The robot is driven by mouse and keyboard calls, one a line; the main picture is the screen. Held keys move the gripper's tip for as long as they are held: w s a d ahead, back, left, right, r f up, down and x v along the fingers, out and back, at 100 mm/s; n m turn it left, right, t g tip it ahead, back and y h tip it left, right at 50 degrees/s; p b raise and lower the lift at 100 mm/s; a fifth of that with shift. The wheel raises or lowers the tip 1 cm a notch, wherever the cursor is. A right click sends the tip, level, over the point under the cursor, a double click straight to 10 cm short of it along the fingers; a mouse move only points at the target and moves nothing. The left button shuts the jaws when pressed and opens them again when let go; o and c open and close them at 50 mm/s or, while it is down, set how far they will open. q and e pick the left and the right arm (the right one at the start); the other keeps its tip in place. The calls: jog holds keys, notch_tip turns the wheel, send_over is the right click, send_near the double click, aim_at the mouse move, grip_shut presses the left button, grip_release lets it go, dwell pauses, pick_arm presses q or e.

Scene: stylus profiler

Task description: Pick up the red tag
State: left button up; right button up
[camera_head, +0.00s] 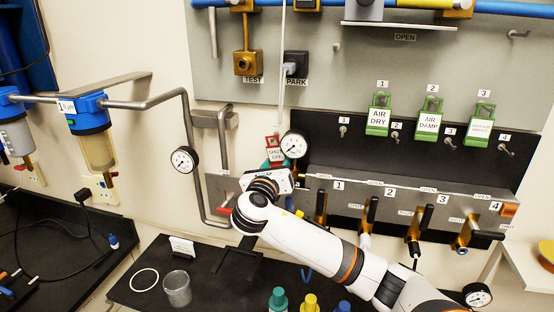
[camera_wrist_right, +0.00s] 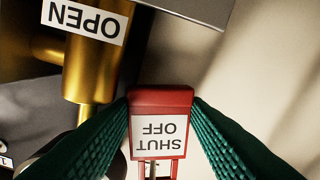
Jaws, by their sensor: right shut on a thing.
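The red tag (camera_head: 272,143) is marked SHUT OFF. In the head view it shows just above my right gripper, left of the upper gauge. My right gripper (camera_head: 275,160) reaches up to it from below. In the right wrist view, the red tag (camera_wrist_right: 161,110) lies between the two green ribbed fingers of the right gripper (camera_wrist_right: 160,130), which press on its sides. The tag's lettering is upside down in that view. A brass part (camera_wrist_right: 97,60) with an OPEN label is just beside the tag. My left gripper is not in view.
Green tags (camera_head: 379,115) hang on numbered hooks at right. A row of valves (camera_head: 370,212) with black handles lines the panel below. A round gauge (camera_head: 293,144) is close right of the red tag. A glass (camera_head: 177,288) and bottles stand on the black bench.

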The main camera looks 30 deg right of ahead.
jog(key=shift+r, duration=0.25)
jog(key=shift+s+a+r, duration=0.1)
jog(key=shift+a, duration=0.1)
jog(key=v, duration=1.7)
jog(key=shift+s+a, duration=0.2)
jog(key=shift+s, duration=0.05)
jog(key=shift+o, duration=1.4)
jog(key=c, duration=0.6)
jog(key=shift+a, duration=0.1)
grip_shut()
